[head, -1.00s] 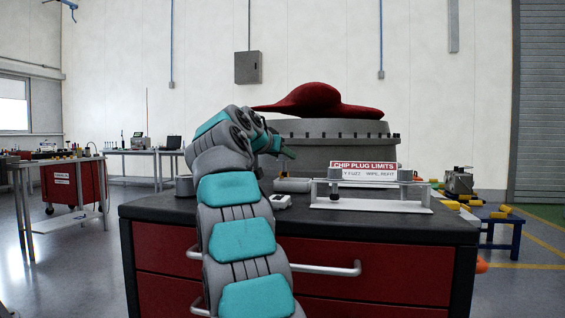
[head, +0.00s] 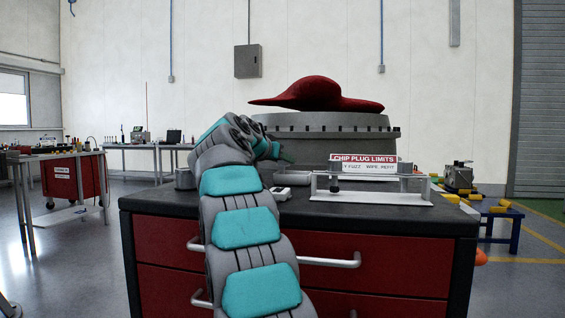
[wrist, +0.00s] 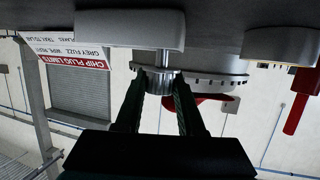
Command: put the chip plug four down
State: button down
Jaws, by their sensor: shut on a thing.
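My gripper (wrist: 161,92) is shut on a small round metal plug (wrist: 157,78), seen in the upside-down wrist view. A thin bright stem (wrist: 168,57) reaches from the plug toward the bench top, in front of or at the edge of a pale grey block (wrist: 115,22); I cannot tell whether they touch. In the head view my gripper (head: 285,157) is small and partly hidden by my arm, above the back of the dark bench top (head: 400,215). The plug cannot be made out there. A white rack (head: 372,196) with a dark plug (head: 334,186) stands to the right.
The chip plug limits sign (head: 363,164) stands by the rack. A small white device (head: 282,193) lies near my arm. A grey cylinder (head: 184,179) stands at the bench's left. A large grey drum (head: 325,141) with a red cover (head: 315,95) is behind. The front right bench top is clear.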

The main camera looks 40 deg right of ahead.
jog(key=shift+f, duration=0.15)
jog(key=shift+f+b, duration=0.1)
jog(key=shift+b, duration=0.2)
jog(key=c, duration=0.5)
grip_release()
jog(key=shift+r+p, duration=0.3)
jog(key=shift+p, duration=0.05)
jog(key=shift+s+a, duration=0.15)
jog(key=shift+a, duration=0.15)
jog(key=b+v, duration=0.2)
jog(key=v, duration=0.9)
jog(key=shift+s+r, duration=0.1)
jog(key=shift+s, duration=0.05)
jog(key=shift+a, duration=0.1)
